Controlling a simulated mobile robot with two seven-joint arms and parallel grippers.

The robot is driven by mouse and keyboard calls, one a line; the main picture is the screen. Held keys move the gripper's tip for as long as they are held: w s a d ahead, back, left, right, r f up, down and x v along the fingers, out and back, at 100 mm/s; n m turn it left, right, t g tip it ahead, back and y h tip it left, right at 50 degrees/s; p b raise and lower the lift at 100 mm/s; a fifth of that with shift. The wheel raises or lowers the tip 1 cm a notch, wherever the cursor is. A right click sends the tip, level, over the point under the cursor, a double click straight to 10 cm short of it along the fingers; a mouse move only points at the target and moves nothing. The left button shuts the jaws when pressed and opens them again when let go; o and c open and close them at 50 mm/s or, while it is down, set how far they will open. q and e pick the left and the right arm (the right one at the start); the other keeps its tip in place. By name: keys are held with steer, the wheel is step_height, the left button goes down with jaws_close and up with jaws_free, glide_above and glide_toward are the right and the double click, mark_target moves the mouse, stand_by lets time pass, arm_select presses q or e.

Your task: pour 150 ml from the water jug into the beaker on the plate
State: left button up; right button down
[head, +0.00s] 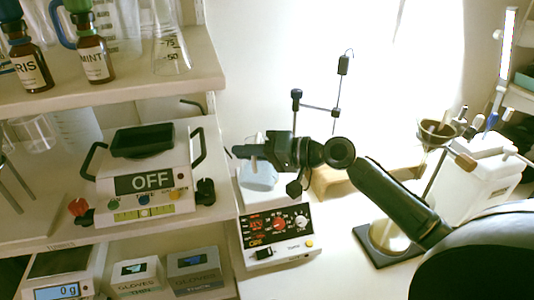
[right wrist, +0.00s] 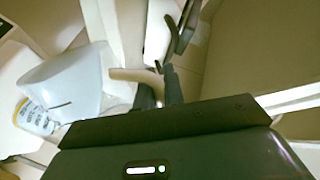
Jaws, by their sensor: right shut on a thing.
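The pale, translucent water jug (head: 258,178) hangs at my right gripper (head: 250,153) in the head view, partly hidden by the gripper. In the right wrist view the jug (right wrist: 68,82) is tilted in the picture at the left, and its cream handle (right wrist: 130,75) reaches between the fingers of my right gripper (right wrist: 160,92), which is shut on it. I cannot clearly make out the beaker; the jug and gripper cover the plate's top. My left gripper is not in view.
A balance (head: 65,285) and glove boxes (head: 195,270) are below. A funnel stand (head: 437,133) and white container (head: 480,175) stand at right.

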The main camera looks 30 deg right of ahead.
mark_target(246, 179)
steer(key=shift+r, duration=0.1)
stand_by(0.3)
stand_by(0.3)
steer(key=shift+s+a+f+n+b, duration=0.1)
steer(key=shift+f+n+b, duration=0.05)
steer(key=shift+f+b, duration=0.25)
steer(key=shift+s+a+f+n+b, duration=0.15)
steer(key=shift+f+b, duration=0.15)
steer(key=shift+b, duration=0.2)
steer(key=b, duration=0.1)
steer(key=f+n+b, duration=0.1)
steer(key=s+f+b, duration=0.1)
steer(key=shift+a+n+t, duration=0.25)
steer(key=shift+n+t, duration=0.05)
steer(key=shift+n, duration=0.1)
steer(key=shift+r, duration=0.1)
steer(key=s+a+r+n+t, duration=0.1)
steer(key=s+a+r+n, duration=0.2)
steer(key=n, duration=0.2)
steer(key=shift+s+r, duration=0.35)
steer(key=shift+r, duration=0.05)
